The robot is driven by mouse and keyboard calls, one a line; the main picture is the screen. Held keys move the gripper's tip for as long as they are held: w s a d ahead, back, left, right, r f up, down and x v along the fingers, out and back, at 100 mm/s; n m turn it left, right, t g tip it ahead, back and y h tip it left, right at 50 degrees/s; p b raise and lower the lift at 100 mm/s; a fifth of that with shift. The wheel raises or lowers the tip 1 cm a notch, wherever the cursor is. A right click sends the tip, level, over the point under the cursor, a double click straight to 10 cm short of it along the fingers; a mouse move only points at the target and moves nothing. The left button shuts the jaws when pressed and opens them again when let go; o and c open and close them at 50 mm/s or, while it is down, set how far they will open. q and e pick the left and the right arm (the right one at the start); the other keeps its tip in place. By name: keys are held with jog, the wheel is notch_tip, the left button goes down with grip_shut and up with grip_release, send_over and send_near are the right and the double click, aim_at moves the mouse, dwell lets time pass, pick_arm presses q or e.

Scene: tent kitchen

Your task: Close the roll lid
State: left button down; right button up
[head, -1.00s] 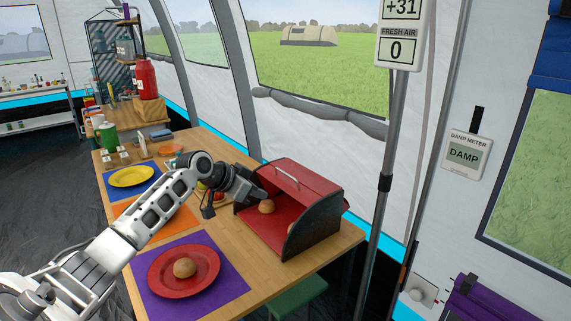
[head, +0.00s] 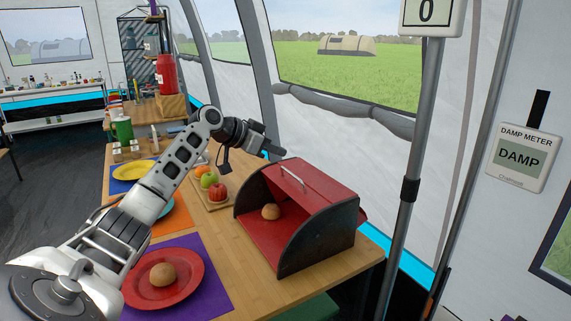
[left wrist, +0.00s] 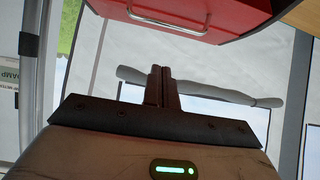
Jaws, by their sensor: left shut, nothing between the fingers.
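The bread box (head: 322,232) with red interior and dark side panels stands on the wooden table. Its red roll lid (head: 303,177) is rolled up at the top and back, with a silver handle (head: 292,178). The front is open and a bread roll (head: 271,211) lies inside. My left gripper (head: 277,152) is raised just behind and left of the box's top edge, apart from it. In the left wrist view the fingers (left wrist: 161,70) are together and empty, with the red lid (left wrist: 225,12) and handle (left wrist: 160,22) at the top edge. My right gripper is out of view.
A red plate (head: 190,285) with a bun lies on a purple mat (head: 222,300) at the front. Fruit (head: 213,185) sits on a small board left of the box. A yellow plate (head: 133,170) is farther back. A grey pole (head: 402,210) stands right of the table.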

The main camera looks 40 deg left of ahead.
pick_arm(q)
send_over(290, 186)
jog(key=w+d, duration=0.1)
jog(key=w, duration=0.3)
notch_tip(290, 186, down, 4)
jog(key=shift+s+f+p, duration=0.15)
jog(key=shift+f+p, duration=0.05)
jog(key=shift+p, duration=0.25)
jog(key=shift+s+a+f, duration=0.15)
jog(key=shift+s+f, duration=0.05)
jog(key=shift+s, duration=0.3)
jog(key=shift+s+a+f, duration=0.15)
jog(key=shift+s, duration=0.3)
jog(key=shift+s+a+f+p, duration=0.15)
jog(key=shift+s+f+p, duration=0.05)
jog(key=shift+s, duration=0.3)
jog(key=shift+s+a+f+p, duration=0.1)
jog(key=shift+s+f+p, duration=0.1)
jog(key=shift+s, duration=0.25)
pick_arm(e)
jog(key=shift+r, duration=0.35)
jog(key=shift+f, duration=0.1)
